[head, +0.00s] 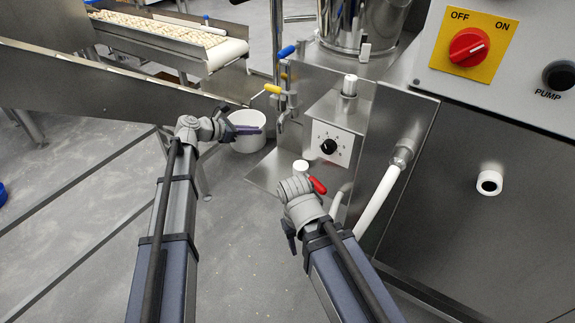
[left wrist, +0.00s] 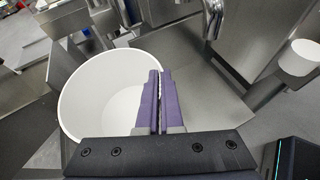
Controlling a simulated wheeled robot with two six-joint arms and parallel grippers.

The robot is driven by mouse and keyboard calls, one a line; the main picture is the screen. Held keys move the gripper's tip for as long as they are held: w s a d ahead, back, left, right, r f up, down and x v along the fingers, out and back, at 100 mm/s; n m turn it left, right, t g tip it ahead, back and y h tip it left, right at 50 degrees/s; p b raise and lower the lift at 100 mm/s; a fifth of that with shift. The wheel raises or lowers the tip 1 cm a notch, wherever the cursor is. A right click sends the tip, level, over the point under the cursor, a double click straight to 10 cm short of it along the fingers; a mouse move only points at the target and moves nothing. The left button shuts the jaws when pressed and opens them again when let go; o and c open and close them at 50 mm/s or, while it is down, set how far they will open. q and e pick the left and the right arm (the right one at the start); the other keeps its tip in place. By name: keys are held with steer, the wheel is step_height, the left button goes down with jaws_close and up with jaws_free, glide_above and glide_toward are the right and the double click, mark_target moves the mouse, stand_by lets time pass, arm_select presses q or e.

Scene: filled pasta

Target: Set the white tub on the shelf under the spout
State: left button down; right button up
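The white tub (head: 249,140) is at the left end of the grey metal shelf (head: 262,178); whether it touches the shelf I cannot tell. My left gripper (head: 243,130) is at its rim. In the left wrist view, the fingers (left wrist: 159,100) are nearly together on the right side of the tub (left wrist: 85,100), with a thin white line of its wall between them. The tub is upright and looks empty. The metal spout (head: 281,122) with a yellow handle is just right of the tub. My right wrist is low in front of the shelf; its fingers are not clearly visible.
A dial box (head: 333,142) stands behind the shelf. A red lever (head: 317,185) and a white cap (head: 300,167) are close to my right wrist. A white pipe (head: 378,201) slopes at the right. A conveyor with pasta (head: 160,30) is at the back left.

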arm_select(q)
steer(key=s+d+f+b, duration=0.3)
steer(key=s+d, duration=0.5)
steer(key=d, duration=0.3)
steer(key=shift+f, duration=0.1)
step_height(320, 180, down, 4)
steer(key=b, duration=0.3)
steer(key=shift+r+b, duration=0.2)
steer(key=shift+b, duration=0.15)
steer(key=shift+s+d+f+b, duration=0.15)
steer(key=shift+d+f+b, duration=0.05)
steer(key=shift+f+b, duration=0.1)
steer(key=shift+r, duration=0.2)
steer(key=shift+f, duration=0.1)
